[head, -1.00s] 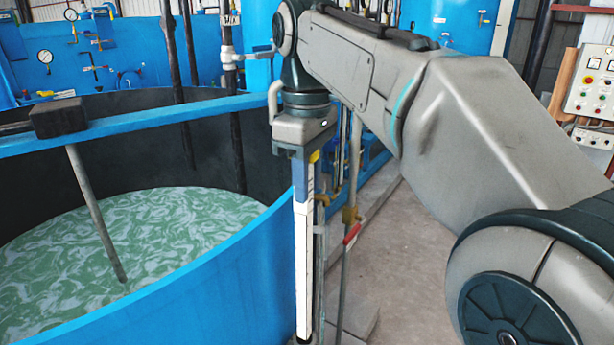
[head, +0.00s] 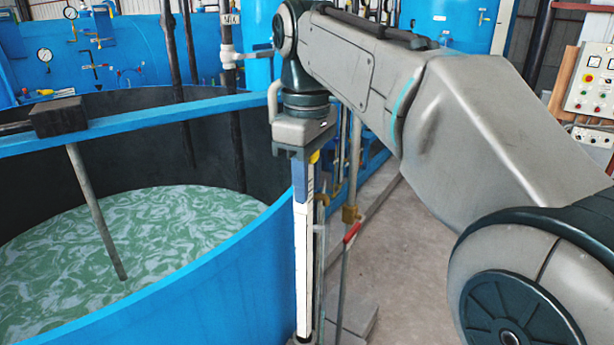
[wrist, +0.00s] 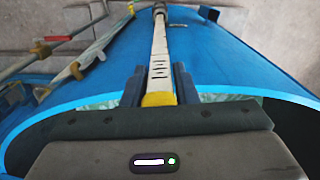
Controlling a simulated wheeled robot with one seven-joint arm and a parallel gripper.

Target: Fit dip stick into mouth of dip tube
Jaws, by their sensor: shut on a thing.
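The dip stick (head: 304,245) is a long white rod with dark marks and a dark lower end. It hangs nearly upright under my gripper (head: 302,153), beside the blue tank's outer wall. In the wrist view my gripper (wrist: 159,88) is shut on the yellow upper part of the dip stick (wrist: 159,60), between its two dark fingers. The stick's far end meets a small dark ring (wrist: 159,9), which may be the mouth of the dip tube. I cannot tell whether the tip is inside it or just above it. The head view's bottom edge cuts this area off.
The open blue tank (head: 230,270) holds greenish liquid and stands left of the stick. Thin pipes with a brass fitting (head: 350,214) and a red-handled valve (head: 352,233) stand close on the right. Bare floor (head: 420,270) lies farther right.

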